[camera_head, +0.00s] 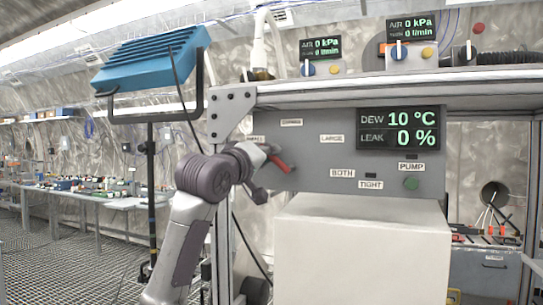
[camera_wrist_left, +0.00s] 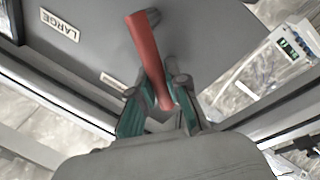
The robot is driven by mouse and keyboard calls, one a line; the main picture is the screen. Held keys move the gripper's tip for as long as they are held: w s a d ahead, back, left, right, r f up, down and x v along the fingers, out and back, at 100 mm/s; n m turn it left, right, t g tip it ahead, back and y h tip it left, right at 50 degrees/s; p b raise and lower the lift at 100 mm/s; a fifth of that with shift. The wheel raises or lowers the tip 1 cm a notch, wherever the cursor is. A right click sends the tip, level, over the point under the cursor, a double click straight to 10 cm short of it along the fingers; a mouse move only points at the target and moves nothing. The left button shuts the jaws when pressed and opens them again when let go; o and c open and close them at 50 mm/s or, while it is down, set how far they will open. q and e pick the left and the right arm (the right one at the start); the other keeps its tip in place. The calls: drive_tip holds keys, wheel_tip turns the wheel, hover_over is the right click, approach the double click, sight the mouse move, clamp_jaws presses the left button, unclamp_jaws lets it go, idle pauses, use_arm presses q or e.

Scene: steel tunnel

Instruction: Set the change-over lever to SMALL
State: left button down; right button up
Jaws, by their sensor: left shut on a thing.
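The red change-over lever (camera_head: 282,165) is on the grey control panel (camera_head: 310,178), left of the LARGE label (camera_head: 332,139). A label partly covered by my arm (camera_head: 255,138) sits up and left of the lever; its text is hard to read. My left gripper (camera_head: 270,152) is at the lever, in front of the panel. In the left wrist view the lever (camera_wrist_left: 146,45) runs down between the two green-padded fingers (camera_wrist_left: 160,108), which are shut on its lower end. The LARGE label also shows there (camera_wrist_left: 60,26). My right gripper is not in view.
A display with DEW 10 °C and LEAK 0 % (camera_head: 398,129) is on the panel's right. The BOTH (camera_head: 342,173), TIGHT (camera_head: 370,185) and PUMP (camera_head: 411,166) labels lie below. A white box (camera_head: 362,250) stands under the panel. A blue lamp (camera_head: 152,58) stands at left.

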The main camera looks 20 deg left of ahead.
use_arm(q)
drive_tip(key=shift+f, duration=0.1)
idle(0.4)
drive_tip(key=c, duration=1.1)
unclamp_jaws()
drive_tip(key=shift+a, duration=0.1)
drive_tip(key=shift+c, duration=0.2)
drive_tip(key=v, duration=1.2)
